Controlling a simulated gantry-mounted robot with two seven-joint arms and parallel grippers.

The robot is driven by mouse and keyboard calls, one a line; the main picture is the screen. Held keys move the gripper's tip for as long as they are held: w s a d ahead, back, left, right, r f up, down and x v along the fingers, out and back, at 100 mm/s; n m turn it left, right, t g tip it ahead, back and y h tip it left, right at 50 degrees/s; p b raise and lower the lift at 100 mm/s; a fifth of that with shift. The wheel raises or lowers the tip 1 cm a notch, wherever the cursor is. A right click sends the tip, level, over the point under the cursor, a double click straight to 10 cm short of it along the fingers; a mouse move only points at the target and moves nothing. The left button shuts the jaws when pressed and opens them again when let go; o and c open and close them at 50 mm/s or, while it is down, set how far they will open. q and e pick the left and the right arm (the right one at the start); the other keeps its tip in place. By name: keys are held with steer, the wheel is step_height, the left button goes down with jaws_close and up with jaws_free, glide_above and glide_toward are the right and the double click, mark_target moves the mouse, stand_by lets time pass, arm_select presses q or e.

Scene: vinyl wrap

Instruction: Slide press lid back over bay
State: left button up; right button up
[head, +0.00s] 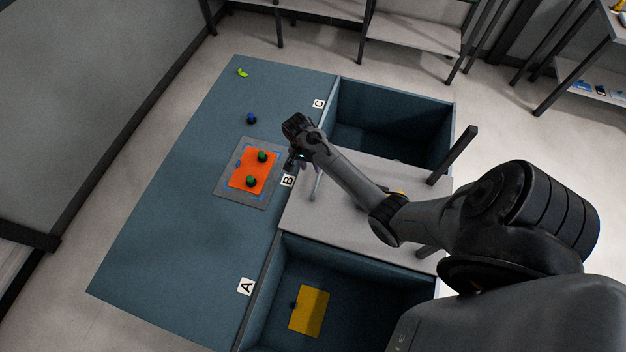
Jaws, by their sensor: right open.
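The press lid looks to be the flat grey panel (345,233) over the middle section beside label B (288,181), between two open bays. A dark bar (453,155) stands up at its right edge, and a thin pale post (315,184) shows near its left edge. My right gripper (298,163) is open above the panel's upper left edge, near label B. My forearm covers part of the panel, and I cannot tell whether the fingers touch anything. My left gripper is not in view.
Bay C (345,98) is open and looks empty. Bay A (262,300) is open and holds a yellow sheet (309,310). On the blue table (170,230), an orange sheet (246,168) with two green-topped knobs lies on a grey mat (229,188). A blue piece (251,118) and a green piece (242,72) lie beyond.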

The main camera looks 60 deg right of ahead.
mark_target(316, 182)
steer(key=f, duration=0.3)
steer(key=s+f, duration=0.1)
steer(key=f, duration=0.2)
steer(key=s+f, duration=0.1)
steer(key=f, duration=0.2)
steer(key=shift+d+f, duration=0.15)
steer(key=shift+f, duration=0.25)
jaws_close()
